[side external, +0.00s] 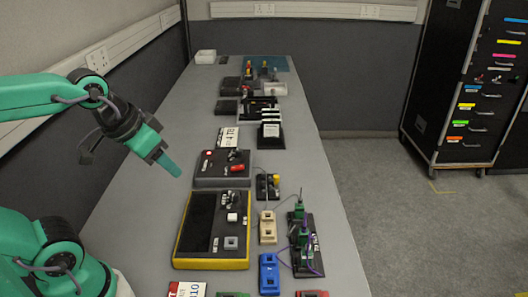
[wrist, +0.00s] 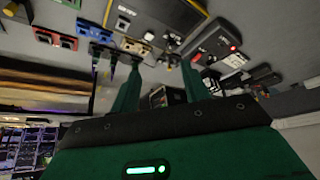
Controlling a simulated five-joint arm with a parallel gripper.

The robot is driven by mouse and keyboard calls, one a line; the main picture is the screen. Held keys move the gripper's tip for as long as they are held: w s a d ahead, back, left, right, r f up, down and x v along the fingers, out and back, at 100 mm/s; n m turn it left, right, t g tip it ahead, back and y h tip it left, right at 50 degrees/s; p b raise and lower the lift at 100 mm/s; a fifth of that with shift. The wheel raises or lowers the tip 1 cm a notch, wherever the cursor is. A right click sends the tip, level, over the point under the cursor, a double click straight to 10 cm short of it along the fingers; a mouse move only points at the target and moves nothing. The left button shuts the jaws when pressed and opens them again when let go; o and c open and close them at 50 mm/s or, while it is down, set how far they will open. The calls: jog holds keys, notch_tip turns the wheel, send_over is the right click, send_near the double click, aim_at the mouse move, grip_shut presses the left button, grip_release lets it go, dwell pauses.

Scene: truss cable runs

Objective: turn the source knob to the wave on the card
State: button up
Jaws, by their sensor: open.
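A yellow-edged box (side external: 178,250) with a dark panel lies on the bench below and right of my gripper. A pale knob (side external: 232,217) and other small controls sit on its right part. Which control is the source knob, and where it points, is too small to tell. The box is upside down at the top of the wrist view (wrist: 165,14). A white card with dark marks (side external: 228,137) stands farther back, and a card with red print (side external: 187,290) is cut off at the front; no wave is readable. My gripper (side external: 172,165) is open and empty above the bench; its fingers also show in the wrist view (wrist: 160,85).
A grey box with a red handle (side external: 222,168) lies behind the yellow-edged box. Beige (side external: 267,228) and blue (side external: 269,275) blocks and a black stand with green plugs and cables (side external: 304,240) are on its right. The bench's left strip is clear.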

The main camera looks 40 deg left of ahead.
jog(key=w+a+r, duration=0.1)
jog(key=w+a, duration=0.2)
jog(key=w, duration=0.7)
jog(key=n+g+y, duration=0.1)
jog(key=n, duration=0.1)
send_near(238, 150)
jog(key=shift+w+f, duration=0.2)
jog(key=shift+f, duration=0.05)
jog(key=shift+f, duration=0.15)
jog(key=shift+x, duration=3.75)
jog(key=c, duration=1)
